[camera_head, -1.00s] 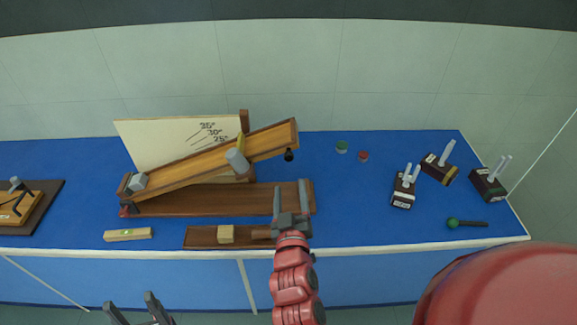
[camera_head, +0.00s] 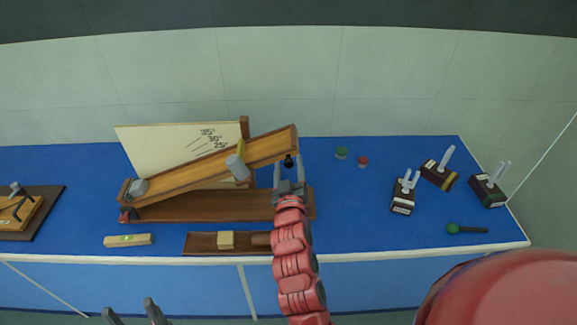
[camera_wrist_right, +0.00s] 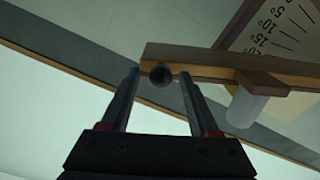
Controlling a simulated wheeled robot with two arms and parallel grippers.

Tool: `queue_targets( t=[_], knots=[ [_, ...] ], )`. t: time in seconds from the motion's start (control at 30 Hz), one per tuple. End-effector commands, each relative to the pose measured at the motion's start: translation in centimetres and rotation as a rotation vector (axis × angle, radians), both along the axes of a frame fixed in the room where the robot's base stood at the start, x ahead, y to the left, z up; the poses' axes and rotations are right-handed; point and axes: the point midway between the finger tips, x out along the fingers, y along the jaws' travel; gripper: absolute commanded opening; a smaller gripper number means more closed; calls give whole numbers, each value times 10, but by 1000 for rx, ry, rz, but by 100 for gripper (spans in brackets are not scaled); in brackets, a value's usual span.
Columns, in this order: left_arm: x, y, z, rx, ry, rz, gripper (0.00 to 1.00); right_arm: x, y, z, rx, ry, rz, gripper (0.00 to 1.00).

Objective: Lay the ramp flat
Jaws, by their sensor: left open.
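The wooden ramp (camera_head: 200,173) is tilted, low at the left and raised at the right, above its dark wooden base (camera_head: 215,206). A black knob (camera_head: 288,161) sits at its raised right end. My right gripper (camera_head: 288,167) is open, with its fingertips on either side of the knob. The right wrist view shows the knob (camera_wrist_right: 161,75) between the open, empty-looking fingers (camera_wrist_right: 158,80); contact cannot be told. My left gripper (camera_head: 132,311) is open at the bottom left edge, away from the bench.
An angle board (camera_head: 160,145) stands behind the ramp. A grey cylinder (camera_head: 236,168) is at the ramp's side. A tray (camera_head: 200,243) with a wooden block (camera_head: 226,240) and a level (camera_head: 127,240) lie in front.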

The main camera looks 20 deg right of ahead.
Motion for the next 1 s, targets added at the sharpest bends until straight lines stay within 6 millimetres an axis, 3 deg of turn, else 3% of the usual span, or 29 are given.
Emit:
queue_targets(
  t=[0.03,0.33,1.0],
  knots=[
    [0,0,0,0,0,0,63,0,0,0,0,0,0,52],
    [0,0,0,0,0,0,63,0,0,0,0,0,0,0],
    [0,0,0,0,0,0,63,0,0,1,0,-1,-1,0]
  ],
)
